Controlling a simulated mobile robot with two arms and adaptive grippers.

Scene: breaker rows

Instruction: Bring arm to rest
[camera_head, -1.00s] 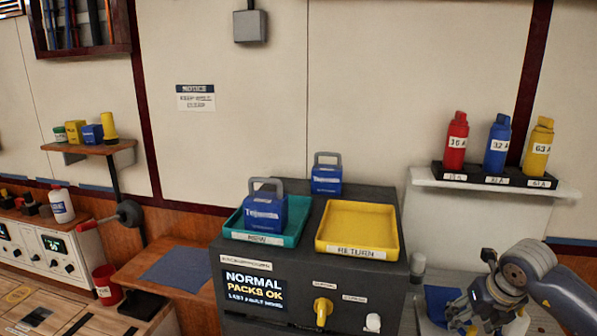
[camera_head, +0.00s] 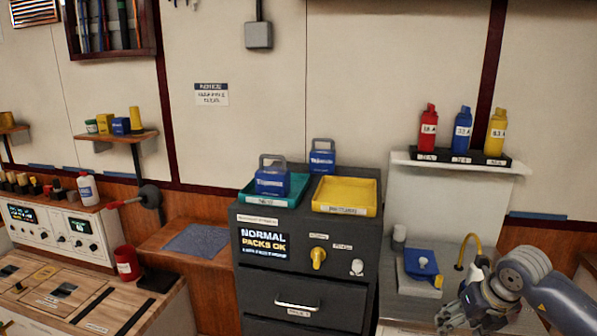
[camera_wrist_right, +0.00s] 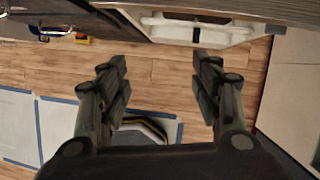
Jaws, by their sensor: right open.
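My right arm (camera_head: 515,280) comes in from the lower right in the head view, folded beside the low grey counter at the right. Its gripper is at the bottom edge there and hard to make out. In the right wrist view the right gripper (camera_wrist_right: 160,88) is open, with nothing between its fingers, and points down over a wooden floor. My left arm and gripper are not in view.
A dark cabinet (camera_head: 300,305) carries a teal tray (camera_head: 290,203) with a blue pack, a yellow tray (camera_head: 345,196), empty, and another blue pack (camera_head: 322,158) behind. A shelf (camera_head: 460,164) holds red, blue and yellow bottles. A blue-lidded item (camera_head: 420,265) sits on the right counter.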

